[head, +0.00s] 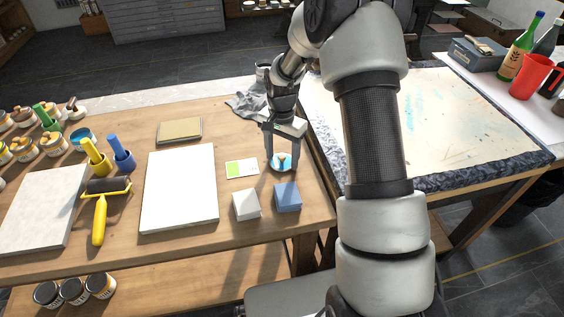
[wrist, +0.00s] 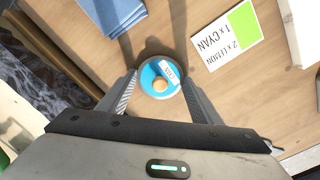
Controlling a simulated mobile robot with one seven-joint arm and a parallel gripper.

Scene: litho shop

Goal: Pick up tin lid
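The tin lid (head: 282,164) is a small round disc with a blue top, on the wooden table near its right end. In the wrist view the lid (wrist: 148,82) shows a tan round spot in its middle and a white label strip with small print. My gripper (head: 282,158) points down over it. In the wrist view the fingers of my gripper (wrist: 160,80) stand on either side of the lid, very close to its rim. The fingers are apart. Contact with the lid cannot be made out.
A white block (head: 246,205) and a blue folded cloth or block (head: 287,197) lie just in front. A card reading "2 x lemon, 1 x cyan" (head: 242,169) lies left of the lid. Further left are a white slab (head: 180,188) and a yellow-handled roller (head: 100,215).

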